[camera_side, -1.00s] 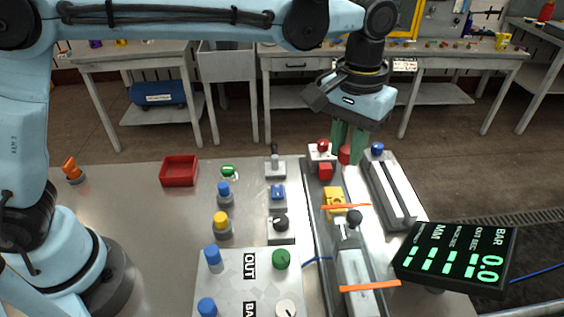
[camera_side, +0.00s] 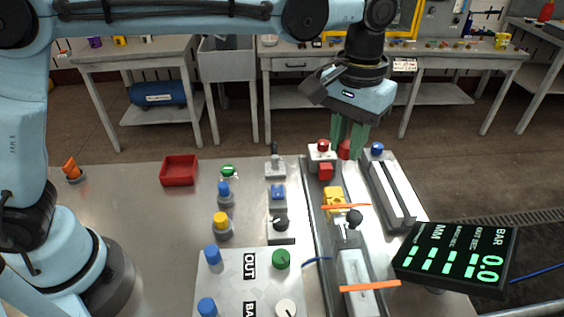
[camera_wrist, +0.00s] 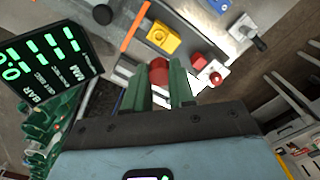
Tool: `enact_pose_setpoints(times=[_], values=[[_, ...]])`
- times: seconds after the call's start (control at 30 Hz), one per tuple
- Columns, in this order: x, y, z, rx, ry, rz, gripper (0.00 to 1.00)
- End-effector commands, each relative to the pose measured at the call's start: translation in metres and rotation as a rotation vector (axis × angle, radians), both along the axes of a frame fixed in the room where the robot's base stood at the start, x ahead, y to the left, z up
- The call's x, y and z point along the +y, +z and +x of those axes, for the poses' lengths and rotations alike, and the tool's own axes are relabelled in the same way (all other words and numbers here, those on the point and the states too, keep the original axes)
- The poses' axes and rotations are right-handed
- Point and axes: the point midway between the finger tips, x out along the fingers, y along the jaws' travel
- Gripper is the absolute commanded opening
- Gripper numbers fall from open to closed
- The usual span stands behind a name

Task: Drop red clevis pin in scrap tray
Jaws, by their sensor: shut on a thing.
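My gripper (camera_side: 345,148) has green fingers pointing down over the far end of the track on the right of the table. It is shut on the red clevis pin (camera_side: 344,150), a small red cylinder. In the wrist view the red pin (camera_wrist: 159,70) shows between the two fingertips (camera_wrist: 159,82); its lower part is hard to make out. The red scrap tray (camera_side: 180,184) is an open, shallow box at the far left of the table, well to the left of my gripper. It looks empty.
A red button (camera_side: 323,146) and a red block (camera_side: 326,170) are just left of my gripper. A yellow block (camera_side: 334,198) is nearer on the track. A grey rail unit (camera_side: 392,190) is to the right. A lever (camera_side: 275,163) and several knobs stand between gripper and tray.

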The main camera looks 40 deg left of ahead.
Motion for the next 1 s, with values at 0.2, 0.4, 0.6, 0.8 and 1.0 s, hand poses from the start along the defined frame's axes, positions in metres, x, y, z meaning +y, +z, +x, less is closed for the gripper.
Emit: enact_pose_setpoints(times=[0.2,0.4,0.6,0.8,1.0], values=[[0.049,-0.005,0.006,0.000,0.009,0.000,0.00],[0.135,-0.018,-0.001,0.000,0.014,0.000,0.00],[0.219,-0.035,-0.031,0.000,0.014,0.000,0.00],[0.284,-0.055,-0.078,0.000,0.013,0.000,0.00],[0.317,-0.070,-0.116,0.000,0.006,0.000,0.00]])
